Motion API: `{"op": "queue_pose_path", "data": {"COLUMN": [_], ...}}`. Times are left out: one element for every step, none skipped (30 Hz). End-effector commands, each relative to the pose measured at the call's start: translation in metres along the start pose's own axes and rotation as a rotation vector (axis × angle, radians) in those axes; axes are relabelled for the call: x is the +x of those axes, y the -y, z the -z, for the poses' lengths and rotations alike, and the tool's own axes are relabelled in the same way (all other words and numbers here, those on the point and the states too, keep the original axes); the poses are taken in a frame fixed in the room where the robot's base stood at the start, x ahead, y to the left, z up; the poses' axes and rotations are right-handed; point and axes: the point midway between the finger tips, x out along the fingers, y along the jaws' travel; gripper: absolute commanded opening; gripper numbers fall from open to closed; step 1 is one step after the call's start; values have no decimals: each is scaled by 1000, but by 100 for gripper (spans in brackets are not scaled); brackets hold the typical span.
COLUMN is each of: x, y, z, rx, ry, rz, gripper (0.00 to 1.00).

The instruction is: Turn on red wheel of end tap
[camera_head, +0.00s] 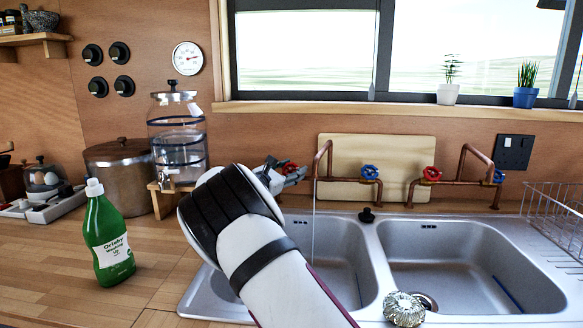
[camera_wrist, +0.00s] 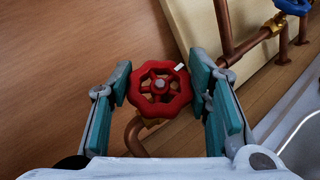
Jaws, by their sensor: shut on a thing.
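The red wheel (camera_wrist: 160,89) of the left end tap is between the two teal finger pads of my gripper (camera_wrist: 161,80) in the wrist view. The pads sit close on either side of its rim, and a small white mark shows at its upper right. In the head view my gripper (camera_head: 288,174) is at the left end of the copper pipes behind the sink, with the red wheel (camera_head: 290,168) partly hidden by it. A thin stream of water (camera_head: 313,232) falls from the left copper spout (camera_head: 323,150) into the left basin.
A blue wheel (camera_head: 370,172) is on the same tap. A second tap has a red wheel (camera_head: 431,174) and a blue wheel (camera_head: 499,176). A cutting board (camera_head: 375,150) leans behind the pipes. A green bottle (camera_head: 108,238) and a glass dispenser (camera_head: 178,142) stand left.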

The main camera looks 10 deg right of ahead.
Motion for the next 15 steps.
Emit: {"op": "queue_pose_path", "data": {"x": [-1, -1, -1, -1, -1, -1, -1, -1, -1, -1, -1, -1, -1, -1, 0], "y": [1, 1, 1, 1, 1, 1, 1, 1, 1, 1, 1, 1, 1, 1, 2], "z": [-2, -2, -3, -3, -3, -3, -3, -3, -4, -4, -4, -4, -4, -4, -4], "rx": [-24, -35, -52, -65, -78, -94, -107, -119, -136, -148, -160, -174, -186, -196, -211], "ry": [0, -2, -1, -1, -1, -2, -2, -2, -2, -2, -2, -2, -2, -3, -2], "rz": [-31, -52, -83, -105, -129, -160, -185, -208, -239, -260, -283, -312, -333, -353, -380], "gripper": [17, 17, 17, 17, 17, 17, 17, 17, 17, 17, 17, 17, 17, 17, 17]}}
